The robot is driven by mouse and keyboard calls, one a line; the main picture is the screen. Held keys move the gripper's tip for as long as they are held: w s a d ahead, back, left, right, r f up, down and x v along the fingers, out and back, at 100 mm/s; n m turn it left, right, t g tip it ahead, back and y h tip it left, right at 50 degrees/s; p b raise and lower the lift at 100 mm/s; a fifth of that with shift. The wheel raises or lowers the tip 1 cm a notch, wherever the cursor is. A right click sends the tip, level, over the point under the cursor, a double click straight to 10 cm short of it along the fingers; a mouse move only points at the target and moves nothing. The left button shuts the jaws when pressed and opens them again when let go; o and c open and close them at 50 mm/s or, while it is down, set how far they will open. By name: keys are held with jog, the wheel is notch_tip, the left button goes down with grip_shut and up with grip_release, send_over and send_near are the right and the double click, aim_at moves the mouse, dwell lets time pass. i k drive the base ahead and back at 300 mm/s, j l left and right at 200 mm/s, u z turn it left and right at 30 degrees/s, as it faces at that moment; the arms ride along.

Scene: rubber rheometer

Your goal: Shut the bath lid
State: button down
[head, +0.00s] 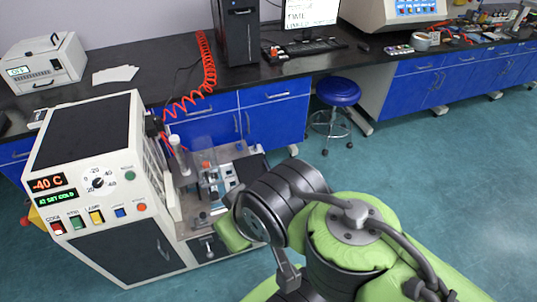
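A white and black bath machine (95,150) stands on the floor at the left, with an orange readout of -40 C and a green one below it. Its open-looking work area (192,190) is on its right side, with a clear panel and small metal and coloured parts. A dark flat plate (250,168) lies at the right of this area; I cannot tell if it is the lid. My arm reaches in from the lower right, and its wrist is at the right front of the work area. My gripper's fingers cannot be made out behind the wrist.
A black bench with blue cabinets (275,92) runs along the back. A red coiled hose (207,62) hangs down towards the machine. A blue stool (338,92) stands in front of the bench. Teal floor (440,170) is clear to the right.

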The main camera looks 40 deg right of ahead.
aim_at(248, 169)
jog(key=l+u, duration=0.2)
jog(key=l, duration=0.25)
jog(key=k+l+u, duration=0.2)
jog(key=l, duration=0.2)
jog(key=k+l+u, duration=0.1)
jog(key=l+u, duration=0.15)
jog(key=l, duration=0.15)
jog(key=k+l+u, duration=0.2)
jog(key=l, duration=0.15)
jog(key=k+l+u, duration=0.2)
jog(key=l, duration=0.2)
jog(key=k+l+u, duration=0.2)
jog(key=l+u, duration=0.2)
jog(key=l, duration=0.2)
jog(key=l+u, duration=0.2)
jog(key=l, duration=0.2)
jog(key=k+l+u, duration=0.2)
jog(key=l, duration=0.2)
jog(key=l+u, duration=0.25)
jog(key=l, duration=0.15)
jog(key=k+l+u, duration=0.2)
jog(key=l, duration=0.15)
jog(key=l+u, duration=0.5)
jog(key=l, duration=0.5)
